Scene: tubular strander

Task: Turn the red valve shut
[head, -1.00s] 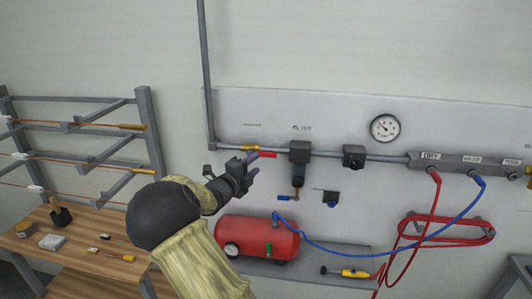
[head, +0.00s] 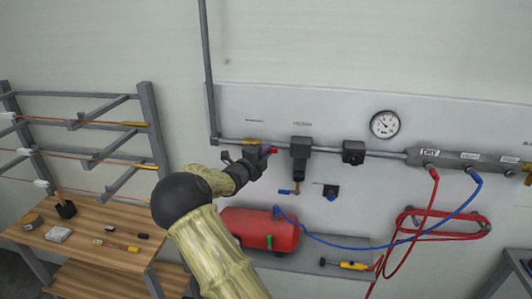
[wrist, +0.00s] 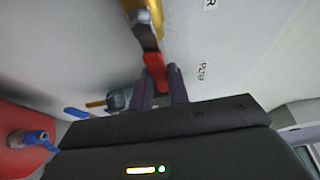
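The red valve's lever (head: 272,150) sits on the pipe at the left of the wall panel, beside its brass body (head: 252,142). The lever points right, roughly along the pipe, and my gripper hides part of it. My gripper (head: 264,155) is up at the lever. In the wrist view the red lever (wrist: 155,68) runs from the brass valve body (wrist: 140,8) down to my two dark fingers (wrist: 162,88). Its end shows between the fingertips, with a finger on each side. I cannot tell whether the fingers press on it.
A dark filter block (head: 301,146) with a blue lever (head: 285,192) below is close to the right. A red tank (head: 262,228) stands below my gripper. A gauge (head: 385,124) and red and blue hoses are further right. A wooden bench (head: 90,222) is at the left.

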